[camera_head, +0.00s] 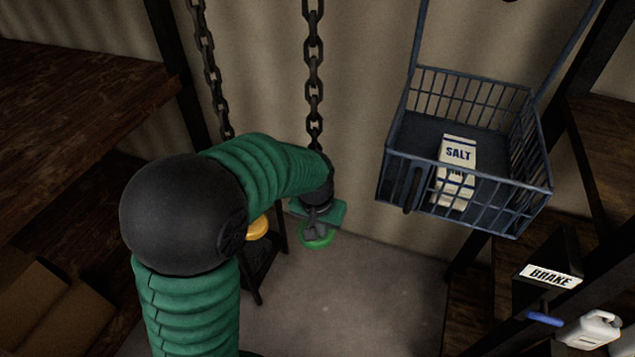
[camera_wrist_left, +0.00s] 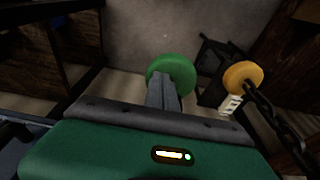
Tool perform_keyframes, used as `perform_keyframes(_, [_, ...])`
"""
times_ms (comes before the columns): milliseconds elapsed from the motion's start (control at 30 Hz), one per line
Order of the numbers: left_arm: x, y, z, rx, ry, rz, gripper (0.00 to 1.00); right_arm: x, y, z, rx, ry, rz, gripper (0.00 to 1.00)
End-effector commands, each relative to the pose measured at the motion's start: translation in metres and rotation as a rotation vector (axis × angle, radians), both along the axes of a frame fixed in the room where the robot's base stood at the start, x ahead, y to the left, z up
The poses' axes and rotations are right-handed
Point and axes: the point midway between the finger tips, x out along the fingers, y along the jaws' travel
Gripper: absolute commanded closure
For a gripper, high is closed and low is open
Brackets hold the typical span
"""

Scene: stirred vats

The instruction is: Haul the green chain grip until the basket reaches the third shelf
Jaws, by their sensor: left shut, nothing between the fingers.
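The green chain grip (camera_head: 316,243) is a round green disc. It hangs low on the right-hand chain (camera_head: 314,75), partly hidden behind my left gripper (camera_head: 315,232). In the left wrist view the green grip (camera_wrist_left: 178,66) lies just beyond the closed fingertips (camera_wrist_left: 161,80). The fingers are together with nothing between them, and I cannot tell whether they touch the grip. The blue wire basket (camera_head: 468,200) hangs at the right, with a white SALT carton (camera_head: 457,160) inside. My right gripper is not in view.
A yellow grip (camera_head: 258,228) on the left chain (camera_head: 210,70) hangs near a dark stand (camera_head: 262,265). Wooden shelves are at the left (camera_head: 70,110) and right (camera_head: 608,140). A BRAKE sign (camera_head: 550,276), blue handle (camera_head: 545,319) and white jug (camera_head: 592,330) are lower right. Bare floor lies below the grip.

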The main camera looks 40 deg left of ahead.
Motion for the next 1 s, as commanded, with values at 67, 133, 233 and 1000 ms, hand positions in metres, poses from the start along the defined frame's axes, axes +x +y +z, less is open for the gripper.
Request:
perform_keyframes(67, [-0.001,0.002,-0.010,0.001,0.002,0.004,1.00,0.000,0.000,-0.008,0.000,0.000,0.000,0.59])
perform_keyframes(133, [-0.001,0.002,-0.015,0.000,0.001,0.004,1.00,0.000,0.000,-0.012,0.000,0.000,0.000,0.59])
perform_keyframes(233, [-0.001,0.002,-0.022,0.000,0.001,0.004,1.00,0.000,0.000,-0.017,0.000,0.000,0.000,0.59])
perform_keyframes(1000, [-0.001,0.001,0.003,0.001,0.002,0.004,1.00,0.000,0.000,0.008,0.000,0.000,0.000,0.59])
